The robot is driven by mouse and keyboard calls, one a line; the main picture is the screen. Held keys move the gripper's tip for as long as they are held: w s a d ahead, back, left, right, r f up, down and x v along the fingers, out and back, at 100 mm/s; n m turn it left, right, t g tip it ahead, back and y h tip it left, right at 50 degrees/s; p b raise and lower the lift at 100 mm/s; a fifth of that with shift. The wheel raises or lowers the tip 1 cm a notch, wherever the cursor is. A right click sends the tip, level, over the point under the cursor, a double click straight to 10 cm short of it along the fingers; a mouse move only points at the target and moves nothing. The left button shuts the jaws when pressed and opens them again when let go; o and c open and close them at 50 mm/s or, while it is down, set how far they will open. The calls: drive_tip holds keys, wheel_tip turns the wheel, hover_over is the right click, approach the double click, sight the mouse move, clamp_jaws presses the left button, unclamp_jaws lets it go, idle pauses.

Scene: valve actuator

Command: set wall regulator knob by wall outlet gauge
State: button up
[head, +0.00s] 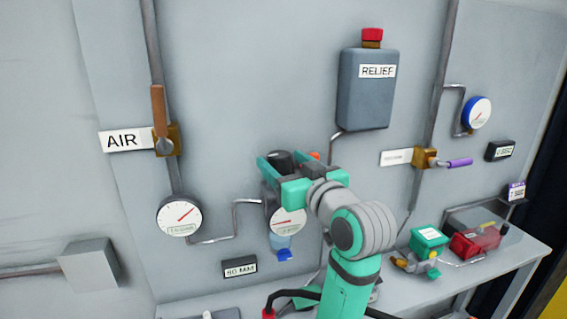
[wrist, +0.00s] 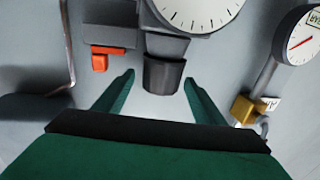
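The wall regulator has a dark knob (head: 280,159), which also shows in the wrist view (wrist: 164,74). A round white gauge (head: 289,222) sits on the regulator; in the head view its red needle lies nearly level and my gripper covers part of its rim. The gauge is cut off at the top of the wrist view (wrist: 195,10). My gripper (wrist: 160,78) is open. Its two green fingers stand either side of the knob, with a visible gap on each side. In the head view my gripper (head: 291,176) hides most of the regulator body.
Another white gauge (head: 179,215) is on the pipe at left, below the AIR valve's brown handle (head: 159,111). An orange part (wrist: 100,58) sits beside the regulator. A grey RELIEF box (head: 367,95) hangs above right. A bench (head: 505,255) with devices stands below right.

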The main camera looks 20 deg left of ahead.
drive_tip(key=c, duration=0.9)
drive_tip(key=shift+c, duration=0.2)
drive_tip(key=shift+s+a+m+t+h, duration=0.1)
drive_tip(key=shift+a+m+t+h, duration=0.05)
drive_tip(key=shift+m+t+h, duration=0.3)
